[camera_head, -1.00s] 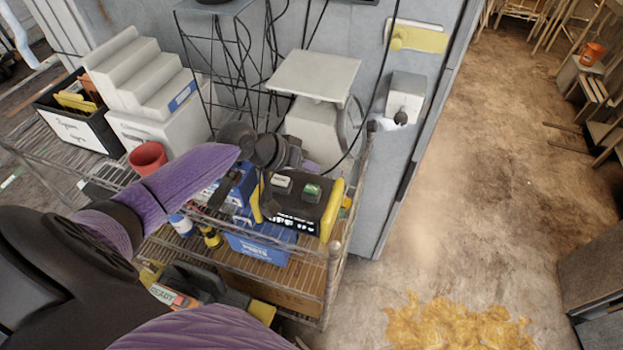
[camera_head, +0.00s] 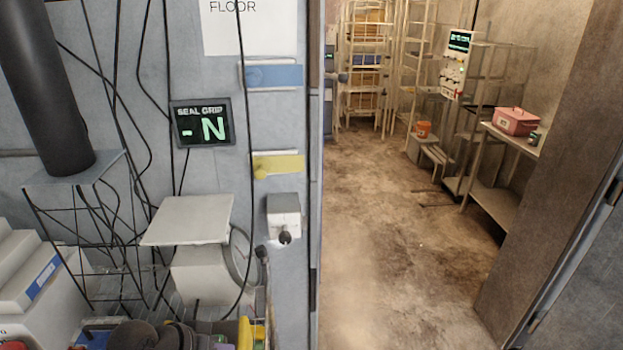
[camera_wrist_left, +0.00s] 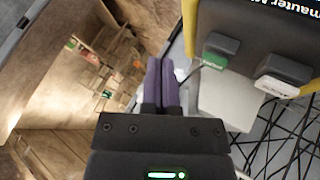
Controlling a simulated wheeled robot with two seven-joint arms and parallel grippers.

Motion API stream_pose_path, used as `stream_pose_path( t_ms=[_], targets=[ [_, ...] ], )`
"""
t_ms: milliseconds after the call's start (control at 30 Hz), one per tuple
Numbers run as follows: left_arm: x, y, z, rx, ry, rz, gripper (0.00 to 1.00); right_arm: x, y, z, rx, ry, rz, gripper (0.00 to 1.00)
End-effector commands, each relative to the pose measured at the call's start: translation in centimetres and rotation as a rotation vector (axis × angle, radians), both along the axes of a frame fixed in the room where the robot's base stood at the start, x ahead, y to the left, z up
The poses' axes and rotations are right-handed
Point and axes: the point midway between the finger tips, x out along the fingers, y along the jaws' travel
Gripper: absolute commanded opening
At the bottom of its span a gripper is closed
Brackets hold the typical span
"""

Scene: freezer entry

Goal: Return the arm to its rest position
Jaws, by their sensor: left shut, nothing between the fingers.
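My left gripper (camera_wrist_left: 160,75) is in the middle of the left wrist view, its two purple fingers pressed together with nothing between them. A black device with a yellow edge (camera_wrist_left: 240,40) is close on the right of that view, bearing a green switch and a white switch. The fingers look apart from it. In the head view, dark rounded parts of my left arm show at the bottom left, beside the device's yellow edge (camera_head: 245,332). Most of the arm is below the picture. My right gripper is in neither view.
A pale scale-like stand (camera_head: 190,220) and a black wire frame (camera_head: 90,235) stand by the grey wall. A "SEAL GRIP" display (camera_head: 203,122) hangs above.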

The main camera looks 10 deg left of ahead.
Motion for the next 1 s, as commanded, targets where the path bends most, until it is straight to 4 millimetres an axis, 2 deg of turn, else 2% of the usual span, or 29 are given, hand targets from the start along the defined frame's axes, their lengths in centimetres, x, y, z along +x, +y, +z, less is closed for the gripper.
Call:
stream_pose_path(
  t_ms=[33, 100, 233, 367, 567, 867, 1000],
  targets=[
    [-2.0, -2.1, -1.0, 0.03, 0.02, -0.063, 0.0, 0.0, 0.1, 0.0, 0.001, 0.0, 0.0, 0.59],
    [-4.8, -4.4, -1.9, 0.097, 0.037, -0.141, 0.0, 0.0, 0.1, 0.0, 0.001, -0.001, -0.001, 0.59],
    [-9.5, -6.9, -2.3, 0.222, 0.062, -0.216, 0.0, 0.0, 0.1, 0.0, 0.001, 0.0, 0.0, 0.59],
    [-13.0, -7.4, -1.5, 0.337, 0.092, -0.204, 0.0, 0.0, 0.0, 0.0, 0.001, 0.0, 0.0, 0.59],
    [-17.7, -5.8, 0.8, 0.492, 0.181, -0.091, 0.0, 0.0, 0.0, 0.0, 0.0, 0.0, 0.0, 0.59],
    [-17.0, -5.7, -10.4, 0.509, 0.225, -0.106, 0.0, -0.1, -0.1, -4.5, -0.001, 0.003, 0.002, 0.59],
    [-17.4, -5.6, -17.0, 0.512, 0.25, -0.118, 0.0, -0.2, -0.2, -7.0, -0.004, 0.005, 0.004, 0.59]
  ],
)
